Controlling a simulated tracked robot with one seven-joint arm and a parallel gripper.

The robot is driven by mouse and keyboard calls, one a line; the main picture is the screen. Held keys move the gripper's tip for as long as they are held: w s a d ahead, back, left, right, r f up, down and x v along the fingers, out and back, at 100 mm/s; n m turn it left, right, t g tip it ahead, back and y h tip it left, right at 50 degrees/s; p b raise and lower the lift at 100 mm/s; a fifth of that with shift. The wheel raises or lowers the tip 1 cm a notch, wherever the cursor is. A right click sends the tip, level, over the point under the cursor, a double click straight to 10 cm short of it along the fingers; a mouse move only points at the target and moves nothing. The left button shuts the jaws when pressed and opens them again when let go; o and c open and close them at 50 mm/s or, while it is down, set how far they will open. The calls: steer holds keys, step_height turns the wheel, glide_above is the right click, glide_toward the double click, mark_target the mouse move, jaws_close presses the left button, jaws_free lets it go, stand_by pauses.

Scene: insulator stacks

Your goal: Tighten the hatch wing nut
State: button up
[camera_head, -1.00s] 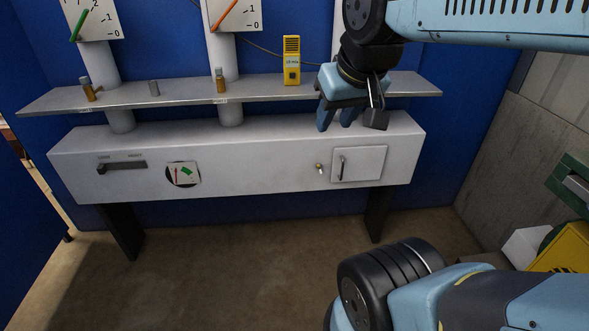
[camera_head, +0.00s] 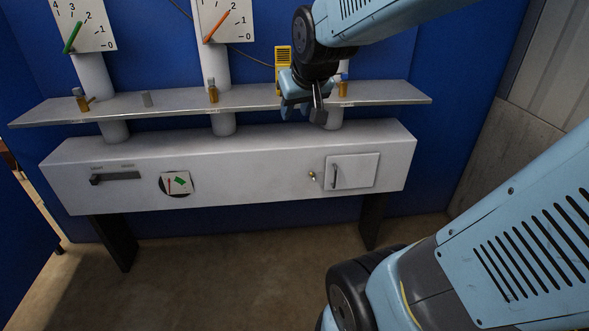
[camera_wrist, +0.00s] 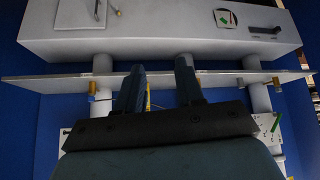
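The hatch (camera_head: 358,172) is a pale square door with a dark upright handle, on the right part of the white cabinet front. It looks closed. A small brass fitting (camera_head: 312,176), which looks like the wing nut, sits just left of the hatch; its wings are too small to make out. In the wrist view, which is upside down, the hatch (camera_wrist: 72,14) and brass fitting (camera_wrist: 117,12) show at the top left. My gripper (camera_head: 298,112) is above and behind the cabinet front, near the shelf, apart from the fitting. Its two fingers (camera_wrist: 160,66) are spread and empty.
A grey shelf (camera_head: 180,103) runs above the cabinet (camera_head: 240,150), with brass valves on it and a yellow device (camera_head: 283,58) behind my gripper. White columns rise to gauges (camera_head: 82,25). A lever (camera_head: 115,178) and round dial (camera_head: 176,184) are on the left. The space before the cabinet is clear.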

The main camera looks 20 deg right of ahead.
steer(key=w+d+f+t, duration=0.1)
steer(key=w+d+f, duration=0.15)
steer(key=w, duration=0.35)
steer(key=w+d+f+t+h, duration=0.1)
steer(key=w+f, duration=0.2)
steer(key=w, duration=0.2)
steer(key=w+d+f+t, duration=0.1)
steer(key=w+d+f, duration=0.15)
steer(key=w, duration=0.35)
steer(key=w+d+f+t+h, duration=0.1)
steer(key=w+d+f, duration=0.2)
steer(key=w+f, duration=0.3)
steer(key=w+d+f+t, duration=0.1)
steer(key=w+d+f, duration=0.25)
steer(key=f, duration=0.35)
steer(key=t+h, duration=0.3)
steer(key=t, duration=0.2)
glide_toward(313, 179)
steer(key=shift+n, duration=0.4)
steer(key=x, duration=0.8)
steer(key=shift+w+d+f, duration=0.1)
steer(key=shift+w+d, duration=0.05)
steer(key=shift+w, duration=0.05)
jaws_close()
